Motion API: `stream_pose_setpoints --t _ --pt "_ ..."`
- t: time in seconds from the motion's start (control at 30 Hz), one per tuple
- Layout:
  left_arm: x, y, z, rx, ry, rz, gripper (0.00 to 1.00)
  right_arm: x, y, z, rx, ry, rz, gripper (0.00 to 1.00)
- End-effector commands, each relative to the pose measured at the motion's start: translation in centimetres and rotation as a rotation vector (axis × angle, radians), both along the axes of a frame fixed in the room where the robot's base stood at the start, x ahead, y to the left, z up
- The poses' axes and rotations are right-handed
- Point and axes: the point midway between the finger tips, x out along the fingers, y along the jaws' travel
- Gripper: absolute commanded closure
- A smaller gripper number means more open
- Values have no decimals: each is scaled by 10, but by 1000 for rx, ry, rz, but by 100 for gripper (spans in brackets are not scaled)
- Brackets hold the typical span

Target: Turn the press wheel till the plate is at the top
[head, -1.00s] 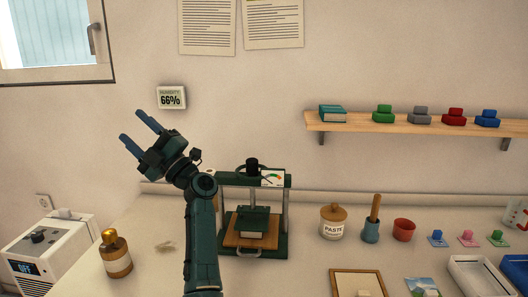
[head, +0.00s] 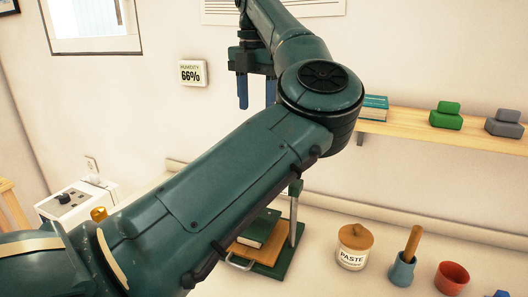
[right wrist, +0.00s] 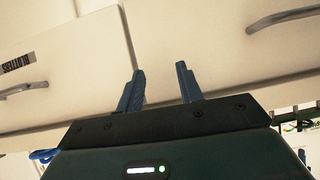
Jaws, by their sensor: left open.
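The press shows low in the head view behind my left arm. Its green base (head: 280,262), right post (head: 294,222) and wooden board (head: 243,254) are visible. A dark green block-like piece (head: 260,229), possibly a book or the plate, is above the board. The press wheel and most of the top beam are hidden by my arm. My left gripper (head: 256,104) is open and empty, fingers pointing down, high before the wall and well above the press. My right gripper (right wrist: 160,70) is open and empty, in front of pale cabinet fronts.
A paste jar (head: 353,247), a blue pot with a wooden handle (head: 403,266) and a red cup (head: 451,277) stand right of the press. A wall shelf (head: 418,134) carries a teal book (head: 376,106) and coloured blocks. A white device (head: 75,203) is at left.

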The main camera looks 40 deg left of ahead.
Motion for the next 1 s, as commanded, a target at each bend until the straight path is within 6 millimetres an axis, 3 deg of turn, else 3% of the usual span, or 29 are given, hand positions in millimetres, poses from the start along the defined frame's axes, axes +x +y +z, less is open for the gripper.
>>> stream_pose_setpoints --t 0.4,0.6,0.8,1.0 --pt "-1 1 -81 4 6 6 46 -2 6 3 17 -7 4 64" --pt "-1 2 -112 5 4 6 46 -1 4 5 15 -5 -3 64" --pt "-1 2 -125 6 3 7 46 -1 0 -1 7 6 -12 64" --pt "-1 2 -127 6 3 7 46 0 0 -2 6 7 -13 64"
